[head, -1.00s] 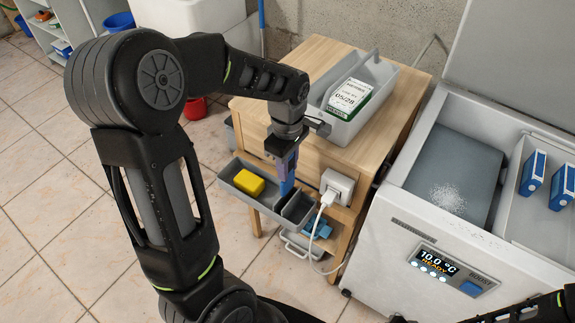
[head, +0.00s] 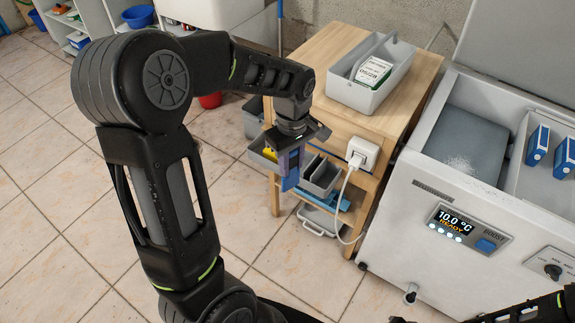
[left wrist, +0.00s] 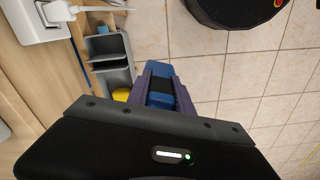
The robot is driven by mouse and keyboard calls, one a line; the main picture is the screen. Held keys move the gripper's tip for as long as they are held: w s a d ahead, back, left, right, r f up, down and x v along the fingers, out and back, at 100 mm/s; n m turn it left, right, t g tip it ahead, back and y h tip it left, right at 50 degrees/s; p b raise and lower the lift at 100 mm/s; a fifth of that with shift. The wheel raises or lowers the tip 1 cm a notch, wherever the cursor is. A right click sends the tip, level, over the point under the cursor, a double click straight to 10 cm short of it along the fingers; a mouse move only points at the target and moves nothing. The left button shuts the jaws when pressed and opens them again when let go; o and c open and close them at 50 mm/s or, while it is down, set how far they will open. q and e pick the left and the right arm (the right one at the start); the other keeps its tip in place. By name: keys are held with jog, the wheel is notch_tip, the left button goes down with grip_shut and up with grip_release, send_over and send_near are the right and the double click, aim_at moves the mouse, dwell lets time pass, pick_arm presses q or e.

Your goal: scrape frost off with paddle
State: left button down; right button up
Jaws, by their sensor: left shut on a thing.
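My left gripper (head: 290,160) is shut on a blue thing (head: 289,182), which looks like the paddle. Its lower end hangs in front of the grey tray on the side of the wooden cabinet. In the left wrist view, the blue thing (left wrist: 157,70) shows between the fingers of the left gripper (left wrist: 158,90). Its full shape is hidden. White frost (head: 458,166) lies on the grey plate (head: 462,138) inside the open freezer (head: 395,225), well to the right of the gripper. My right gripper is out of view.
A grey box (head: 352,95) stands on the cabinet top. Blue cartons (head: 538,143) stand inside the freezer at right.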

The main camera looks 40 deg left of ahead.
pick_arm(q)
jog(key=m, duration=0.1)
jog(key=w+m, duration=0.1)
jog(key=shift+d+r+m, duration=0.25)
jog(key=shift+d+m, duration=0.05)
jog(key=shift+d, duration=0.05)
jog(key=w+d+r+m, duration=0.1)
jog(key=w+d+m, duration=0.6)
jog(key=d+m, duration=0.4)
jog(key=shift+w+r+m, duration=0.2)
jog(key=shift+w+m, duration=0.2)
jog(key=shift+m, duration=0.1)
jog(key=shift+d, duration=0.2)
